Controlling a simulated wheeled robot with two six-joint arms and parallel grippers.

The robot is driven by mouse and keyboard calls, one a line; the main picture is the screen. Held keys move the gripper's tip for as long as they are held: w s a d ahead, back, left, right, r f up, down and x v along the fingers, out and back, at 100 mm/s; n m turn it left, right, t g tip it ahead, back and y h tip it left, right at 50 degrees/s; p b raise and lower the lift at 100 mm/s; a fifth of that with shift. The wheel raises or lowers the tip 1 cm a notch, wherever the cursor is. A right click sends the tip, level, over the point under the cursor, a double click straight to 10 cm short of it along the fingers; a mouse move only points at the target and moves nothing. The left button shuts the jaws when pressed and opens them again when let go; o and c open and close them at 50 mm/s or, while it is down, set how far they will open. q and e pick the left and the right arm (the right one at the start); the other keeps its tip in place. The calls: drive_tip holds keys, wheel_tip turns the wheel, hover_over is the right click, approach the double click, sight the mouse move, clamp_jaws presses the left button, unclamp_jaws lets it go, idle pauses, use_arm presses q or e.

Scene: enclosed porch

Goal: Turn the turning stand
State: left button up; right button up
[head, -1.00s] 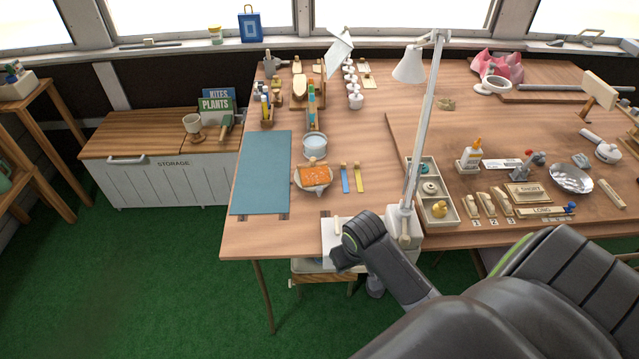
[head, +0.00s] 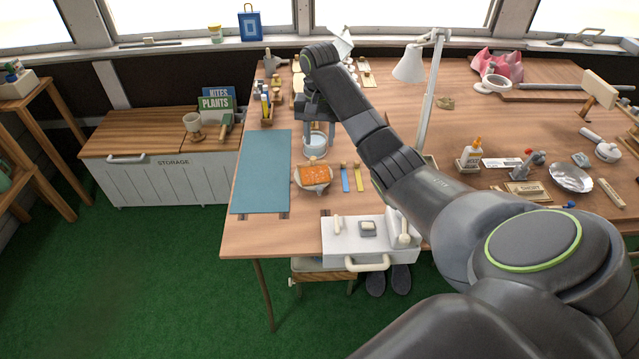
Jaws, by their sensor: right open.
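My right gripper (head: 317,122) points down and is open, just above and behind a small pale-blue round container (head: 316,144) at the left of the wooden table. The gripper hides the upright coloured piece behind the container. In front of the container is a pale rounded holder with an orange top (head: 314,176). I cannot tell for certain which of these is the turning stand, or whether the gripper touches anything. My left gripper is not in view.
A teal mat (head: 262,172) lies to the left on the wooden table (head: 245,238). A blue strip (head: 345,180) and a yellow strip (head: 358,177) lie right of the orange top. A white lamp (head: 410,66) stands behind my right arm.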

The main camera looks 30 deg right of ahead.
sight(319, 188)
wheel_tip(319, 188, down, 17)
drive_tip(key=shift+f+b, duration=0.15)
drive_tip(key=shift+b, duration=0.45)
clamp_jaws()
